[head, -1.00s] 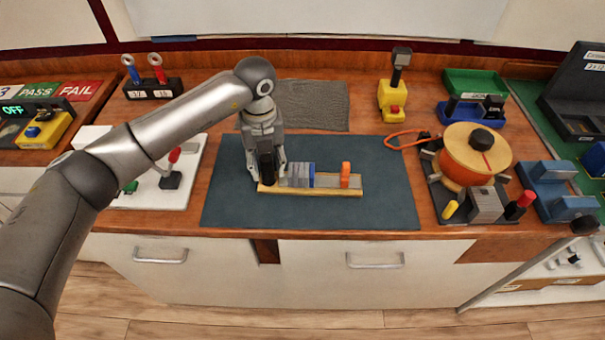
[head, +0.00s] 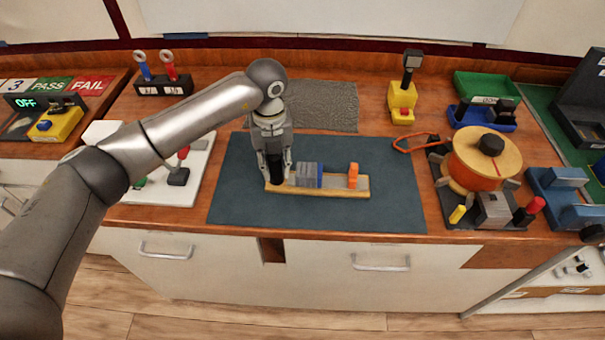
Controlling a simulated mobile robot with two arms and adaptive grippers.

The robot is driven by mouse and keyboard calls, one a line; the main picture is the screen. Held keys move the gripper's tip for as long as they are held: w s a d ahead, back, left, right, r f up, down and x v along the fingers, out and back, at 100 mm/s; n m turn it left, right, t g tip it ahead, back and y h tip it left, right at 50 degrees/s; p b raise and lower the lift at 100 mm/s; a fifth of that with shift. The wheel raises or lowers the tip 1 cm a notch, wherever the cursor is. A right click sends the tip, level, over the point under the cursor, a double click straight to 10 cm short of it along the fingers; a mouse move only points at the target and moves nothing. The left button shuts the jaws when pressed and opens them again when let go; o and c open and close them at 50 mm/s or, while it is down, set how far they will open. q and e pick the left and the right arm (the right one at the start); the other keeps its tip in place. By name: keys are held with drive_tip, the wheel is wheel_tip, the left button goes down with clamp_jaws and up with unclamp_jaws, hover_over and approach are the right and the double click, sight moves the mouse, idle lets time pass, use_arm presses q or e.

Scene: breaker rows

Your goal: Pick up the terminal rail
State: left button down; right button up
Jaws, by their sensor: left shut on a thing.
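The terminal rail (head: 336,185) is a long, light wooden-coloured strip on the dark mat (head: 390,209). It carries grey blocks (head: 306,175), a blue block (head: 319,175) and an orange block (head: 353,176). My left gripper (head: 275,181) points down at the rail's left end and is shut on it. The fingers hide that end. I cannot tell whether the rail is clear of the mat. My right gripper is not in view.
A yellow device (head: 402,100) and a grey textured mat (head: 320,105) lie behind. A white board with a red-handled lever (head: 180,170) is at left.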

sight(275, 157)
use_arm(q)
drive_tip(key=shift+r, duration=0.2)
drive_tip(key=shift+r, duration=0.25)
wheel_tip(275, 157, up, 2)
drive_tip(key=shift+w+r+b, duration=0.1)
drive_tip(key=shift+b, duration=0.3)
drive_tip(key=s+d+r+b, duration=0.2)
drive_tip(key=s+r+b, duration=0.2)
drive_tip(key=s+r, duration=0.6)
drive_tip(key=s, duration=0.4)
drive_tip(key=shift+d+f, duration=0.1)
